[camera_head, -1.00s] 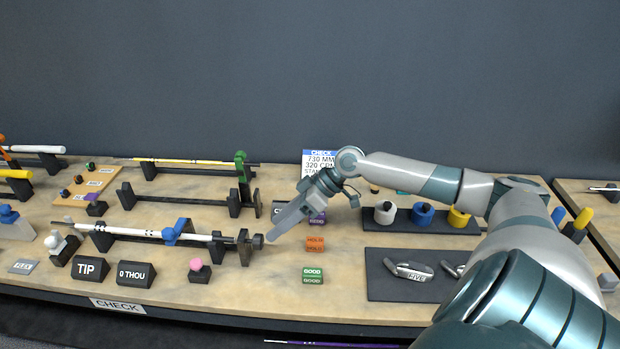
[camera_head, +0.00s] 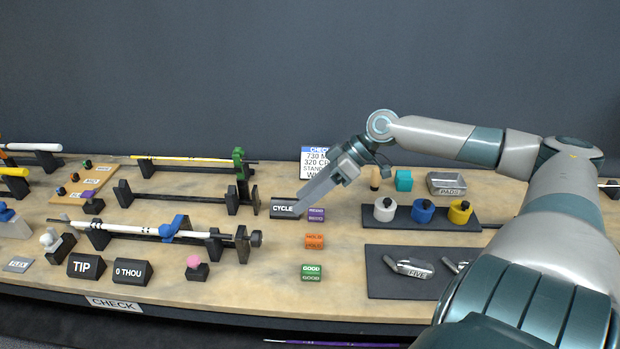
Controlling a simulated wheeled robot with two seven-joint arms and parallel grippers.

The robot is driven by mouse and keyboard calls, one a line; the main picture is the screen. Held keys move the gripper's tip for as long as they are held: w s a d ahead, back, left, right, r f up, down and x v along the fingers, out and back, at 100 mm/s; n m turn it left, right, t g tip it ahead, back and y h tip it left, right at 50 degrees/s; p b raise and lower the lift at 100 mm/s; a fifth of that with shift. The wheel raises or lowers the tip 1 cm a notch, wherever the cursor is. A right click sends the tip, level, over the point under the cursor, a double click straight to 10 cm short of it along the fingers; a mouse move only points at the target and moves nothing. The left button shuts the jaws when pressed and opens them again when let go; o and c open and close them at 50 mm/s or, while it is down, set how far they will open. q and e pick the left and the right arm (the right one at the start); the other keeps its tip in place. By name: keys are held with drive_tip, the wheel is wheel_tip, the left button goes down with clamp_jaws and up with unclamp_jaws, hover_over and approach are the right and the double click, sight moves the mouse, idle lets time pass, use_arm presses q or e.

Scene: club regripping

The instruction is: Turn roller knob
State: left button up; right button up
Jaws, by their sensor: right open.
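The roller knob, a dark round knob (camera_head: 256,239), sits at the right end of the front shaft rest, beside a black upright. A white shaft (camera_head: 140,230) with dark marks lies level on this rest, with a blue clamp (camera_head: 174,227) around or on it. My right gripper (camera_head: 303,207) reaches in from the right, above the table near the CYCLE block (camera_head: 284,208), up and to the right of the knob and apart from it. It is open and holds nothing visible. My left gripper is not in view.
REDO, HOLD (camera_head: 314,241) and GOOD (camera_head: 311,268) blocks stand right of the knob. A pink knob (camera_head: 194,262) on a black base is in front. A rear rest with a green clamp (camera_head: 239,164) stands behind. Bare table lies between knob and blocks.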

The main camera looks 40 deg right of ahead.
drive_tip(key=shift+s+d+r, duration=0.25)
drive_tip(key=shift+d+r, duration=0.1)
idle(0.8)
